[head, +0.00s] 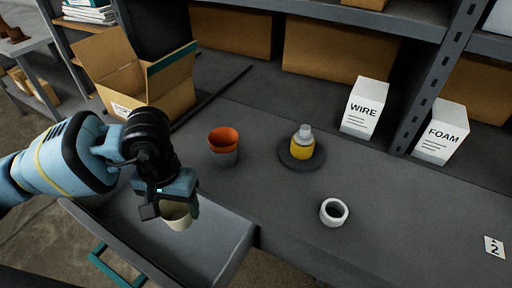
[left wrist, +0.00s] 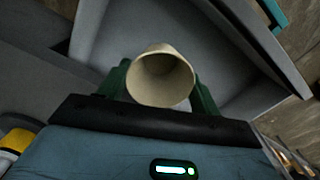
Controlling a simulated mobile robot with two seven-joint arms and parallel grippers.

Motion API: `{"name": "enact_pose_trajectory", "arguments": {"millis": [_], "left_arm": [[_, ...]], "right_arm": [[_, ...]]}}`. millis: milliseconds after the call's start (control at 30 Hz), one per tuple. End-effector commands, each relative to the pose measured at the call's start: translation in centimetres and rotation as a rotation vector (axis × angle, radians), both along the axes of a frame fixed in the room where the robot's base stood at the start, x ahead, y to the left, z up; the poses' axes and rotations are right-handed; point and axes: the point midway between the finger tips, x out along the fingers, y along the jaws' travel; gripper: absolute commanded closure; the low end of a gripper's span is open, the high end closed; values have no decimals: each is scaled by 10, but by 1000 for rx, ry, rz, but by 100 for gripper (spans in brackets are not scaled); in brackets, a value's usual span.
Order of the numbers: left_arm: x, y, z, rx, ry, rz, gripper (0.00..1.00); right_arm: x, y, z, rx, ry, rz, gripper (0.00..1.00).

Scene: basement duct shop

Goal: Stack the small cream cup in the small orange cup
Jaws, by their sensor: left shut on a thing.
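The small cream cup (head: 178,220) is between the fingers of my left gripper (head: 176,206), which is shut on it. It is over the open grey drawer (head: 225,234); I cannot tell whether it touches the drawer floor. In the left wrist view the cream cup (left wrist: 161,80) shows its open mouth between the two green fingers (left wrist: 160,95). The small orange cup (head: 223,135) stands upright on the grey worktop, apart from the gripper, up and to its right. My right gripper is not in view.
A yellow bottle (head: 301,147) stands on a dark round base (head: 290,163) right of the orange cup. An open cardboard box (head: 140,80), a WIRE box (head: 364,108) and a FOAM box (head: 440,132) stand farther back. The worktop between is clear.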

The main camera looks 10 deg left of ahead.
Motion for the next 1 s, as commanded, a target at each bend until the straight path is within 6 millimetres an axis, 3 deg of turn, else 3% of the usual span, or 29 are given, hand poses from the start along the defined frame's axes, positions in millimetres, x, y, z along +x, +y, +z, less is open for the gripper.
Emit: {"name": "enact_pose_trajectory", "arguments": {"millis": [33,100,367,567,1000], "left_arm": [[-1,0,-22,-1,15,-1,58],[-1,1,-26,0,4,-1,58],[1,0,-23,0,-22,11,58],[6,-11,-6,-7,-25,172,58],[19,-58,65,-10,-12,906,58]], "right_arm": [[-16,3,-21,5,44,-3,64],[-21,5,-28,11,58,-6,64],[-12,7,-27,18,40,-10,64],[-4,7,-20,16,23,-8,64],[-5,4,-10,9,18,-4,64]]}}
